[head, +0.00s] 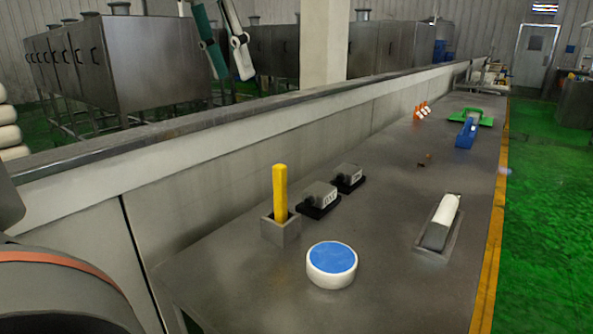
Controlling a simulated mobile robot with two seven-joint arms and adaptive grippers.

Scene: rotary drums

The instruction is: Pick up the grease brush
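A yellow upright handle (280,190) stands in a square grey holder (281,229) on the grey bench. It may be the grease brush; its lower end is hidden inside the holder. A white-handled tool with a grey lower part (440,222) lies in a shallow tray to the right. A round white tin with a blue top (332,264) sits between them, nearer the front. My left gripper (231,68) hangs at the top of the view, with its two fingers apart and nothing between them. It is well above and left of the yellow handle. My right gripper is not in view.
Two small grey boxes on black bases (318,198) stand behind the holder. A low wall (200,165) runs along the bench's left side. The front bench surface is mostly clear.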

